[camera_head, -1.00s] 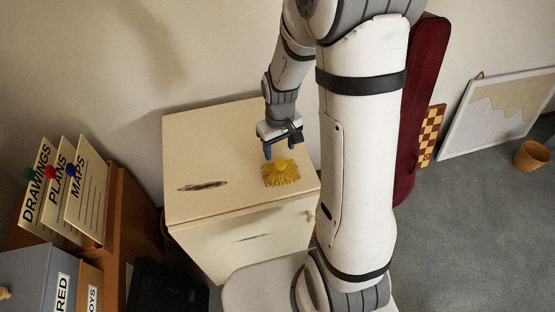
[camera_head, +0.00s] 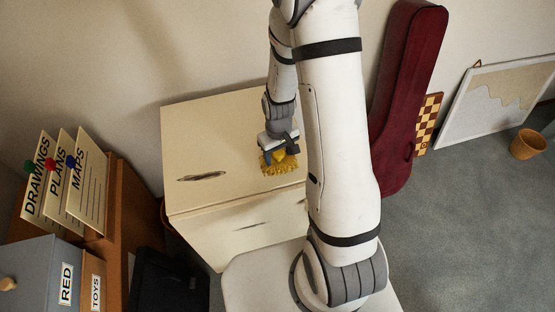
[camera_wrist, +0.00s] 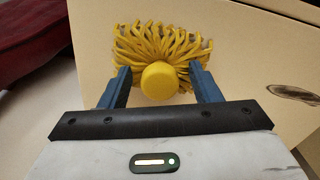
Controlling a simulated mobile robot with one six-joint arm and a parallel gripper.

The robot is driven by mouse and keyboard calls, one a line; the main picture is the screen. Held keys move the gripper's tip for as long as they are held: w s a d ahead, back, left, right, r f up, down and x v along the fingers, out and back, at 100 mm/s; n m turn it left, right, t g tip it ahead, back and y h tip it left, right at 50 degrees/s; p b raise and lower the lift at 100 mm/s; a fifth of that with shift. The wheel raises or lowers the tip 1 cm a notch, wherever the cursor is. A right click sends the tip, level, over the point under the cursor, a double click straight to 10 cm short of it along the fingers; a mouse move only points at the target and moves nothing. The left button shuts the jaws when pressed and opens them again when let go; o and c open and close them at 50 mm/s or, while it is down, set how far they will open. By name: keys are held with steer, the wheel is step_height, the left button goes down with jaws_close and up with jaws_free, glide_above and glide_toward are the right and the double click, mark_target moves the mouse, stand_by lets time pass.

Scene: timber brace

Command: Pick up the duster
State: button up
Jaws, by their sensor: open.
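The duster (camera_head: 280,163) is yellow, with a fringe of strands and a round knob. It lies on top of the cream cabinet (camera_head: 225,130), near its right side. In the wrist view the duster's knob (camera_wrist: 160,80) sits between the two blue fingers of my gripper (camera_wrist: 164,88), with the strands spread out beyond them. My gripper (camera_head: 279,152) is low over the duster in the head view. The fingers are open, with a gap on each side of the knob. My arm hides part of the cabinet's right side.
A dark red instrument case (camera_head: 408,90) leans on the wall at the right, beside a checkered board (camera_head: 428,122). A framed picture (camera_head: 497,105) and a small pot (camera_head: 527,144) are further right. Labelled cards (camera_head: 65,185) and boxes stand at the left. The cabinet top's left part is clear.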

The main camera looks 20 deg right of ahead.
mark_target(278, 152)
steer(key=shift+c, duration=0.4)
steer(key=c, duration=1)
step_height(278, 152, up, 10)
steer(key=shift+r+b, duration=0.1)
steer(key=shift+b, duration=0.35)
steer(key=o, duration=0.4)
steer(key=shift+c, duration=1.4)
steer(key=shift+f, duration=0.2)
